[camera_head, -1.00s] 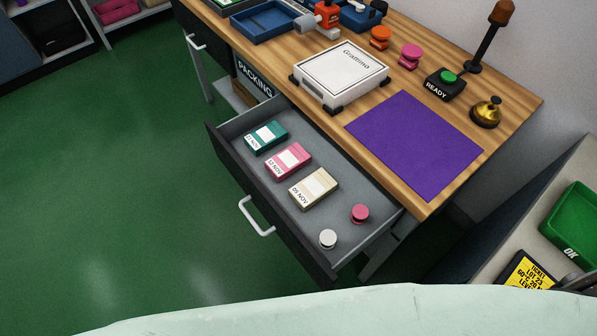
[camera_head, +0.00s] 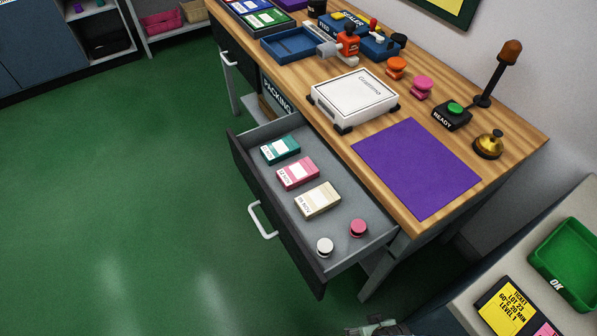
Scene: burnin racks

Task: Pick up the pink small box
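The pink small box (camera_head: 297,173) lies flat in the open drawer (camera_head: 345,222) under the wooden bench, with a white label on top. It lies between a teal box (camera_head: 280,149) and a cream box (camera_head: 317,200). Nothing covers it. Neither of my grippers can be made out. Only a small grey mechanical piece shows at the bottom edge, too cut off to identify.
A white knob (camera_head: 325,247) and a pink knob (camera_head: 358,228) stand in the drawer's near end. On the bench (camera_head: 420,228) are a white scale (camera_head: 353,98), a purple mat (camera_head: 416,175) and a bell (camera_head: 488,145). A green bin (camera_head: 566,262) is at right. Green floor is clear at left.

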